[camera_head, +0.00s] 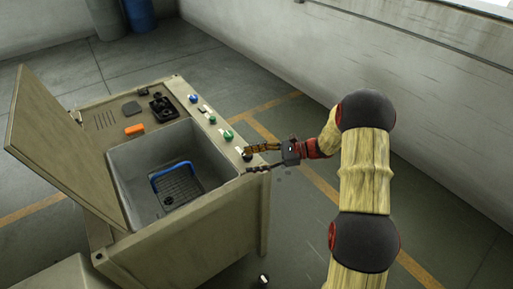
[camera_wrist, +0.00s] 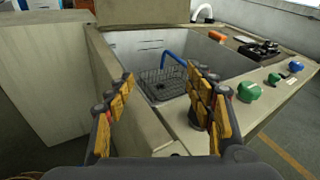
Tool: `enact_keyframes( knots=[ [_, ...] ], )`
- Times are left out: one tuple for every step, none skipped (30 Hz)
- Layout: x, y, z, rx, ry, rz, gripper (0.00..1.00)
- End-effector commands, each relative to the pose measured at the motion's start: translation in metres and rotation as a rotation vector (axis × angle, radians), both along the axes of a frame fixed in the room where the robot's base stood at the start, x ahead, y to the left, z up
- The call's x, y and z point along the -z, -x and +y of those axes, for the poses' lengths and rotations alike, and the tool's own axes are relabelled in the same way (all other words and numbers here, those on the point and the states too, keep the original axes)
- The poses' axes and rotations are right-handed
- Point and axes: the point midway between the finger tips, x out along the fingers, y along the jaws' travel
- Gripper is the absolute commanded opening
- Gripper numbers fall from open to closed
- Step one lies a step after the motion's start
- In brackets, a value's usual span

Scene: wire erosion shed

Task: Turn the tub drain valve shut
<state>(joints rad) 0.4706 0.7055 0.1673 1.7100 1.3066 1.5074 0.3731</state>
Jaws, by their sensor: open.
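A row of round valve knobs stands on the machine's right ledge. Going toward my gripper, they are a blue knob (camera_head: 193,98), a green knob (camera_head: 212,119), a second green knob (camera_head: 228,134) and a dark knob (camera_head: 246,156). I cannot tell which is the drain valve, as no label is readable. My gripper (camera_head: 249,160) is open at the ledge's near end, its fingers around or just above the dark knob. In the wrist view the dark knob (camera_wrist: 198,118) is partly hidden behind the right finger of my gripper (camera_wrist: 162,88), and nothing is visibly held.
The open grey tub (camera_head: 127,165) holds a wire basket (camera_head: 180,187) with a blue handle. A raised lid (camera_head: 60,140) stands at its left. An orange block (camera_head: 135,129) and a black fixture (camera_head: 162,108) sit behind the tub. Floor right of the machine is free up to the wall.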

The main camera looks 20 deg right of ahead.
Motion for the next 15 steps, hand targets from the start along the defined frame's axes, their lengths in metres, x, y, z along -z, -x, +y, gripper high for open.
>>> enact_keyframes(
  knots=[
    [0.012, -0.008, -0.011, 0.038, -0.046, 0.024, 0.54],
    [0.017, -0.012, -0.016, 0.059, -0.070, 0.035, 0.54],
    [0.024, -0.017, -0.023, 0.085, -0.101, 0.045, 0.54],
    [0.028, -0.021, -0.028, 0.102, -0.122, 0.052, 0.54],
    [0.033, -0.024, -0.032, 0.119, -0.141, 0.061, 0.54],
    [0.039, -0.028, -0.038, 0.140, -0.164, 0.069, 0.54],
    [0.043, -0.029, -0.041, 0.153, -0.180, 0.075, 0.54],
    [0.046, -0.032, -0.045, 0.165, -0.194, 0.078, 0.54],
    [0.049, -0.034, -0.049, 0.178, -0.209, 0.082, 0.54],
    [0.052, -0.035, -0.052, 0.187, -0.219, 0.085, 0.54],
    [0.054, -0.036, -0.054, 0.194, -0.227, 0.087, 0.54],
    [0.056, -0.037, -0.056, 0.202, -0.235, 0.090, 0.54],
    [0.057, -0.038, -0.056, 0.205, -0.239, 0.091, 0.54],
    [0.058, -0.039, -0.056, 0.207, -0.242, 0.092, 0.54],
    [0.058, -0.040, -0.055, 0.209, -0.244, 0.092, 0.54]
  ],
)
